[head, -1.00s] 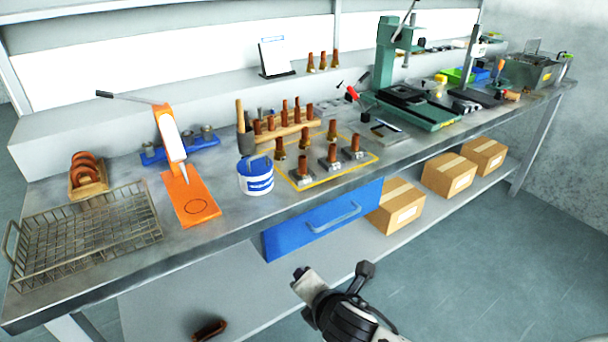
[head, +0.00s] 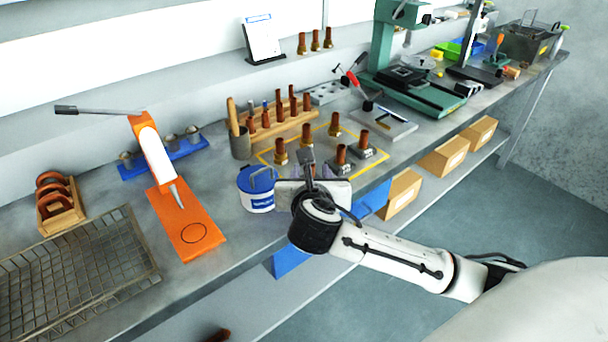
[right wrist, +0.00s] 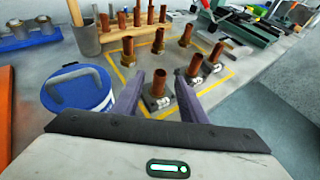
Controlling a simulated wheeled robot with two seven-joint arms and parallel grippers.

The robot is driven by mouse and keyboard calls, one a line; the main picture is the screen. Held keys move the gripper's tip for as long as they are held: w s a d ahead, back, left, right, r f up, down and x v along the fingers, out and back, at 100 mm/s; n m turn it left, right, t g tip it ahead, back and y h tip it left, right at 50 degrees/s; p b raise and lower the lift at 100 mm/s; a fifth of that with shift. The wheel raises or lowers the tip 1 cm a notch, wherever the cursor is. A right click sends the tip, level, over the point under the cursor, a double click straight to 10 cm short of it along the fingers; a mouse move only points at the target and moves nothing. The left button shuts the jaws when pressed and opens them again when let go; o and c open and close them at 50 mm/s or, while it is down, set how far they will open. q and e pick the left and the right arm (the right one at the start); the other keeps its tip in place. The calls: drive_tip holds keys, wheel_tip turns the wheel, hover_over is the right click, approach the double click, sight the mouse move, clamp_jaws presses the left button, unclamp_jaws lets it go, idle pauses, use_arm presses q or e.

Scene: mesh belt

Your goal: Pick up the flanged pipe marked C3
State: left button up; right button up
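Several copper-coloured flanged pipes stand upright inside a yellow outline on the bench. Some stand on grey blocks with small white labels; I cannot read any mark, so I cannot tell which is C3. My right gripper (right wrist: 160,88) is open, with its two dark fingers apart. In the right wrist view the nearest pipe (right wrist: 159,82), on its block (right wrist: 157,103), shows between the fingers; I cannot tell whether they touch it. In the head view my right gripper (head: 306,163) largely hides this pipe. Two more front pipes (head: 341,155) (head: 363,141) stand to its right. My left gripper is not in view.
A blue-and-white tub (head: 256,194) stands close left of my right gripper. Behind the outline is a wooden rack (head: 283,128) of pipes. An orange press (head: 187,228) and wire basket (head: 75,275) are at left. A green press (head: 425,112) stands at right.

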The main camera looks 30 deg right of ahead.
drive_tip(key=shift+x, duration=0.8)
drive_tip(key=x, duration=0.5)
drive_tip(key=shift+w+d, duration=0.2)
drive_tip(key=shift+w, duration=0.05)
clamp_jaws()
